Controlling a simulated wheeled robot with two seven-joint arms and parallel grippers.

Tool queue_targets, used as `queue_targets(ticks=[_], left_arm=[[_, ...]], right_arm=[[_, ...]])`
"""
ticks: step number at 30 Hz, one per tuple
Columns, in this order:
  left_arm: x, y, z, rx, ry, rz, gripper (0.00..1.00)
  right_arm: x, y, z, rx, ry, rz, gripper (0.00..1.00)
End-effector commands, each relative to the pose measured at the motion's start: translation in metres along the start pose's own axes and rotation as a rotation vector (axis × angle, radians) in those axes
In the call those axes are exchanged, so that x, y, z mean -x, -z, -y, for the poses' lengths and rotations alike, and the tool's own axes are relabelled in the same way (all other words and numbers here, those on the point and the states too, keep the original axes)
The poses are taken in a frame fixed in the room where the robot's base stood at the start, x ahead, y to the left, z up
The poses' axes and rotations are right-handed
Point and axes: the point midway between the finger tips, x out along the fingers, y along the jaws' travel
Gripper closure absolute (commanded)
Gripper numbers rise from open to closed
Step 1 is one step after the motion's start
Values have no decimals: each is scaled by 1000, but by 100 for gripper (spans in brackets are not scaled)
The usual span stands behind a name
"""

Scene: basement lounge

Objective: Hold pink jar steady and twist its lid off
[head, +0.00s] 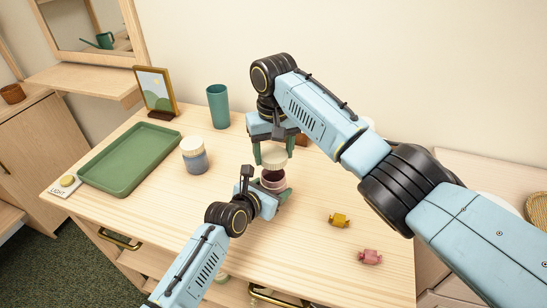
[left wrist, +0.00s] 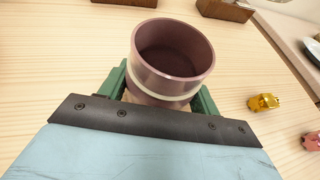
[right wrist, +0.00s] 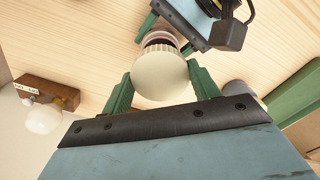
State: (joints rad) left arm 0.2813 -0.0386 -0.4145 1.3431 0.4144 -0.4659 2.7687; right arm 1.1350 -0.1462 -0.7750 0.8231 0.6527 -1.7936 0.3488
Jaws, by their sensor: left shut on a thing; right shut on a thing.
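The pink jar (head: 273,183) stands open on the wooden table, with my left gripper (head: 268,194) shut around its body from the near side. In the left wrist view the jar (left wrist: 163,84) shows its bare rim, a pale band and a dark inside; its contents are not clear. My right gripper (head: 274,152) is shut on the cream lid (head: 274,158) and holds it just above the jar, apart from the rim. In the right wrist view the ribbed lid (right wrist: 160,76) sits between the green fingers and hides most of the jar.
A blue-grey jar with a cream lid (head: 195,156) and a green tray (head: 112,160) are to the left. A teal cup (head: 217,106) and a picture frame (head: 155,90) stand behind.

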Motion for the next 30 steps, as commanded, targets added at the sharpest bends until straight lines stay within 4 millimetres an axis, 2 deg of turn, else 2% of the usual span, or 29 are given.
queue_targets(ticks=[5,6,11,22,26,30], left_arm=[[0,0,0,0,0,1,100],[0,0,0,0,0,1,34],[0,0,0,0,0,1,13],[4,0,0,1,0,-1,12],[20,-1,0,3,0,1,12],[46,-2,1,4,0,1,12]], right_arm=[[0,0,0,0,0,0,67],[0,0,0,0,0,0,67],[0,0,0,0,0,0,67],[2,0,0,1,0,0,67],[8,0,0,1,0,0,67],[17,0,0,0,0,0,67]])
